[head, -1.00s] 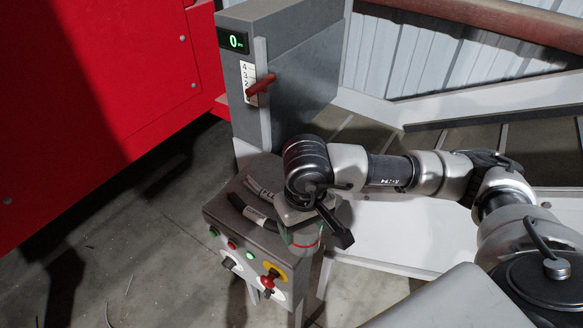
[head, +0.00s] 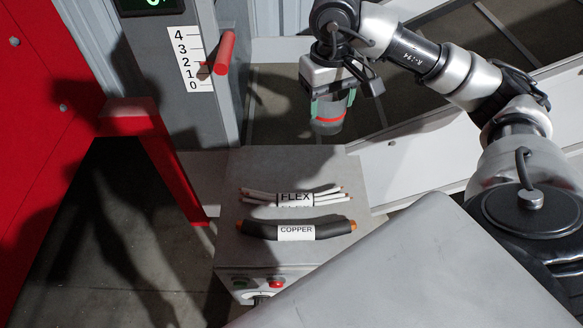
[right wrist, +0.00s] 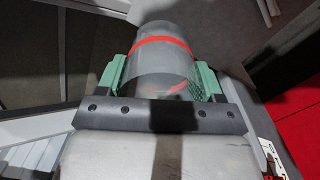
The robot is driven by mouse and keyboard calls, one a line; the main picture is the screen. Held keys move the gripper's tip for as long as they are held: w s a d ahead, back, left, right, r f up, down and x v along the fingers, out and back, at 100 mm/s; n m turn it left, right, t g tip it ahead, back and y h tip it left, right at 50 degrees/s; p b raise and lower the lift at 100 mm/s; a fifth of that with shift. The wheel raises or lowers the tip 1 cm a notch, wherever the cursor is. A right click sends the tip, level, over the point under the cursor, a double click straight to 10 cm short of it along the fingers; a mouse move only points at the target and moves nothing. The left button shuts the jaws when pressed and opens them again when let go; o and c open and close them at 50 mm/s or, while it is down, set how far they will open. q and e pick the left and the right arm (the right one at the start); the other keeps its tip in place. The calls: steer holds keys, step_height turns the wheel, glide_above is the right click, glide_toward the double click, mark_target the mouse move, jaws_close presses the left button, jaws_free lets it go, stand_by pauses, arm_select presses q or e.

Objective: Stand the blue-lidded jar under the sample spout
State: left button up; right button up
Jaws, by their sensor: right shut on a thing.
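My right gripper (head: 334,104) is shut on a clear greyish jar with a red band (head: 328,127), its green finger pads on either side. It holds the jar in the air, beyond the far edge of the console top in the head view. In the right wrist view the jar (right wrist: 166,68) sits between the green pads of the gripper (right wrist: 162,80); something red shows through its wall. No blue lid can be seen, so I cannot tell if this is the blue-lidded jar. No sample spout can be made out. My left gripper is out of view.
The console top (head: 250,165) holds a white cable bundle labelled FLEX (head: 293,197) and a black cable labelled COPPER (head: 296,230). A grey post with a red lever (head: 225,52) and numbered scale stands behind left. A red machine (head: 40,120) fills the left.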

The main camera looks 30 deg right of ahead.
mark_target(344, 95)
steer(key=d+b, duration=0.1)
steer(key=d, duration=0.2)
steer(key=shift+s+d+b, duration=0.15)
steer(key=shift+s+b, duration=0.05)
steer(key=shift+b, duration=0.15)
steer(key=shift+s+r, duration=0.15)
steer(key=shift+r, duration=0.05)
steer(key=a+f+p, duration=0.1)
steer(key=a+f, duration=0.1)
steer(key=a, duration=0.1)
steer(key=a+f+p, duration=0.1)
steer(key=a+f, duration=0.1)
steer(key=a, duration=0.2)
steer(key=a+f+p, duration=0.1)
steer(key=a+f, duration=0.1)
steer(key=a, duration=0.2)
steer(key=shift+a+f+p, duration=0.1)
steer(key=shift+f+p, duration=0.25)
steer(key=shift+f, duration=0.05)
step_height(344, 95, down, 3)
steer(key=shift+f+p, duration=0.2)
steer(key=shift+p, duration=0.3)
steer(key=shift+f, duration=0.15)
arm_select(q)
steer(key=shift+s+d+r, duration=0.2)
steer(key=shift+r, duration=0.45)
